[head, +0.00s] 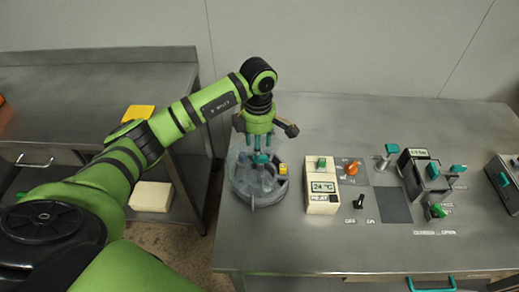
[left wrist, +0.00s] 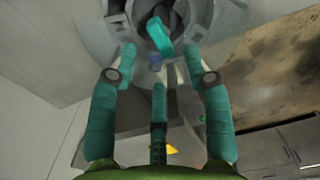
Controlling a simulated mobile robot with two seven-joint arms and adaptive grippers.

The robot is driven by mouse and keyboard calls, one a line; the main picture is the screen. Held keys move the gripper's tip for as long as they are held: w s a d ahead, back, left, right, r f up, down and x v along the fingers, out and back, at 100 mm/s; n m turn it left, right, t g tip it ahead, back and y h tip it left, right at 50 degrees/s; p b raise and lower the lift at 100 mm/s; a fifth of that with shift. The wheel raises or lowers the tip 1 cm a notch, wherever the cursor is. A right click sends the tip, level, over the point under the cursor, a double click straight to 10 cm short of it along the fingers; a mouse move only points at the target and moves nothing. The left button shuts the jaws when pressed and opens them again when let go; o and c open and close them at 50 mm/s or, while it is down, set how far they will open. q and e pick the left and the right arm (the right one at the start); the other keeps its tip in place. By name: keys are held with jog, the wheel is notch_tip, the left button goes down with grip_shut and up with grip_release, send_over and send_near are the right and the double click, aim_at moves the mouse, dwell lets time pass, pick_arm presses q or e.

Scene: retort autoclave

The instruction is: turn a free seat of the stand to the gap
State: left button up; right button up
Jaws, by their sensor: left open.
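The stand (head: 255,198) is a round grey holder with a partly see-through wall, at the left end of the steel table. A small yellow piece (head: 283,169) shows at its right side. My left gripper (head: 261,158) points down over the stand's middle. In the left wrist view its teal fingers (left wrist: 160,52) are spread, with a teal knob (left wrist: 160,36) of the stand just beyond the tips. I cannot tell whether they touch it. My arm and gripper hide part of the stand; I cannot make out the gap or which seats are free.
A cream box with a 24 °C display (head: 322,186) stands close right of the stand. Farther right are an orange knob (head: 351,168), a black switch (head: 359,201) and a teal-handled device (head: 429,180). A side table (head: 60,90) lies left across a floor gap.

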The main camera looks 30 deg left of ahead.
aim_at(261, 169)
pick_arm(q)
notch_tip(261, 169, down, 4)
jog(key=shift+r+p, duration=0.2)
jog(key=shift+p, duration=0.35)
jog(key=shift+f, duration=0.45)
grip_shut()
